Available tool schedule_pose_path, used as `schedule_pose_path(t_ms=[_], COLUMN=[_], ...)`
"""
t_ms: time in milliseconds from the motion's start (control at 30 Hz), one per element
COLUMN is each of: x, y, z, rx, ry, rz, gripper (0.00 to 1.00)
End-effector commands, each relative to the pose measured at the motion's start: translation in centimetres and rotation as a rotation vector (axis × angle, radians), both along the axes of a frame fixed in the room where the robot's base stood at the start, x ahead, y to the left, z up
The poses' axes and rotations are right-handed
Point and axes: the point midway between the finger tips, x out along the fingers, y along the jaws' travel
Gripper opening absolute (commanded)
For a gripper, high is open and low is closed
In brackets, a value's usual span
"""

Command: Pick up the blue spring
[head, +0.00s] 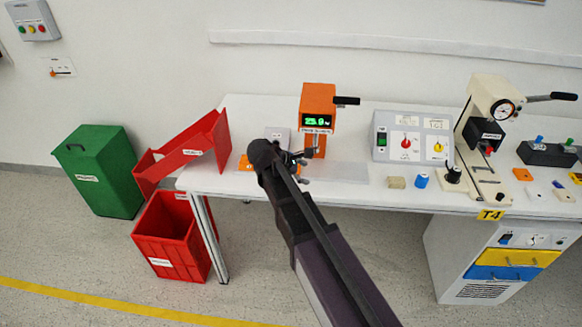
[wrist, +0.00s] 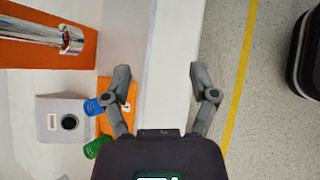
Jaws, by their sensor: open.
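A small ribbed blue piece (wrist: 93,106), which looks like the blue spring, sits at the left edge of an orange holder (wrist: 104,92) in the wrist view. A similar green piece (wrist: 97,147) is beside it. In the head view my gripper (head: 300,168) is above the table, and my arm covers most of the orange holder (head: 243,163) and hides both springs.
An orange press (head: 318,105) with a lit display stands behind my gripper. A grey box (wrist: 68,121) with a dark round hole is near the holder. A blue cylinder (head: 421,180) and beige block (head: 396,182) lie to the right. Red bins (head: 170,235) stand left.

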Motion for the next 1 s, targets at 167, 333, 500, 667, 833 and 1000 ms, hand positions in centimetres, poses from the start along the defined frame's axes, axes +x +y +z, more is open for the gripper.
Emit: schedule_pose_path(t_ms=[167,333,500,667,833,1000], x=[2.1,2.8,2.9,2.9,2.8,2.9], y=[6.6,11.6,14.4,15.1,15.1,15.0], z=[0.4,1.3,2.0,2.3,2.3,2.3], rx=[-0.222,-0.405,-0.514,-0.547,-0.547,-0.546], ry=[0.058,0.104,0.132,0.141,0.142,0.141], rz=[0.234,0.393,0.472,0.494,0.495,0.494], gripper=[0.75,0.75,0.75,0.75,0.75,0.75])
